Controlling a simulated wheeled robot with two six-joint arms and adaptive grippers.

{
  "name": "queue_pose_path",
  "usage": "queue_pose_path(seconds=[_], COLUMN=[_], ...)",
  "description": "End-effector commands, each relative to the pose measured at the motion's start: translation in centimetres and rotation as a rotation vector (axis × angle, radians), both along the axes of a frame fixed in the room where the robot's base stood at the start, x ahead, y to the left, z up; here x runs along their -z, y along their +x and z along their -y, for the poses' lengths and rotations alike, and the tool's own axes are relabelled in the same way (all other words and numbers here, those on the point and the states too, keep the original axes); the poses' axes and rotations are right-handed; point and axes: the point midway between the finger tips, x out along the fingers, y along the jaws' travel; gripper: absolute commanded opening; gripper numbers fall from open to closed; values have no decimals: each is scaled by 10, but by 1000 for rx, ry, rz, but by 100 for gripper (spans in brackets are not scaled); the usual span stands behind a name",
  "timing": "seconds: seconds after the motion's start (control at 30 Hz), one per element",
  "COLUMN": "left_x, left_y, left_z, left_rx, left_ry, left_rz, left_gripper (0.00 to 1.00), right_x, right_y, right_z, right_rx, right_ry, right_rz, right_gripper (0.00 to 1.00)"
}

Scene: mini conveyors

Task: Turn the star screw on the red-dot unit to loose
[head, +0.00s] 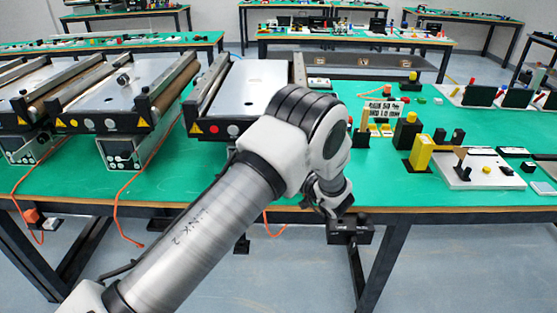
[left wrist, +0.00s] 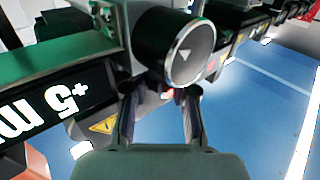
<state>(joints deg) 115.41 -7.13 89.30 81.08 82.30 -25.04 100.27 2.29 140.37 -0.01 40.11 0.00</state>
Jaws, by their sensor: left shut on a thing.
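In the head view the red-dot unit (head: 255,85) is the right one of the conveyors, with a red dot and a white dot on its front. My left arm covers its front right corner. In the left wrist view my left gripper (left wrist: 160,92) is at a unit's side, both fingers pointing at it. A small red spot (left wrist: 168,94) shows between the fingertips. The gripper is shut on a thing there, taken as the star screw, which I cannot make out. A black round part with a silver rim and a triangle (left wrist: 188,50) sits just above the fingertips. My right gripper is not in view.
Two more conveyors (head: 118,88) stand to the left, with orange cables hanging below. A white base plate with a yellow block (head: 421,152) and small parts lie on the right of the green table (head: 420,193). A yellow warning triangle (left wrist: 103,126) shows beside the fingers.

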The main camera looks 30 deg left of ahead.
Motion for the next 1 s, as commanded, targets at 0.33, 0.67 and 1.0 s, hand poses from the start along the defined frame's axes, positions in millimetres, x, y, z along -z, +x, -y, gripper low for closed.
queue_pose_path(seconds=[0.33, 0.67, 1.0], left_x=[-1, -1, -1], left_y=[1, 0, -14], left_z=[0, 0, 47], left_rx=[-1, -1, 4], left_ry=[3, 2, 4], left_rz=[2, 2, 0], left_gripper=[30, 53, 53], right_x=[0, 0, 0], right_y=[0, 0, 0], right_z=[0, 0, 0], right_rx=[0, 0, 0], right_ry=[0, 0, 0], right_rz=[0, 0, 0], right_gripper=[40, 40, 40])
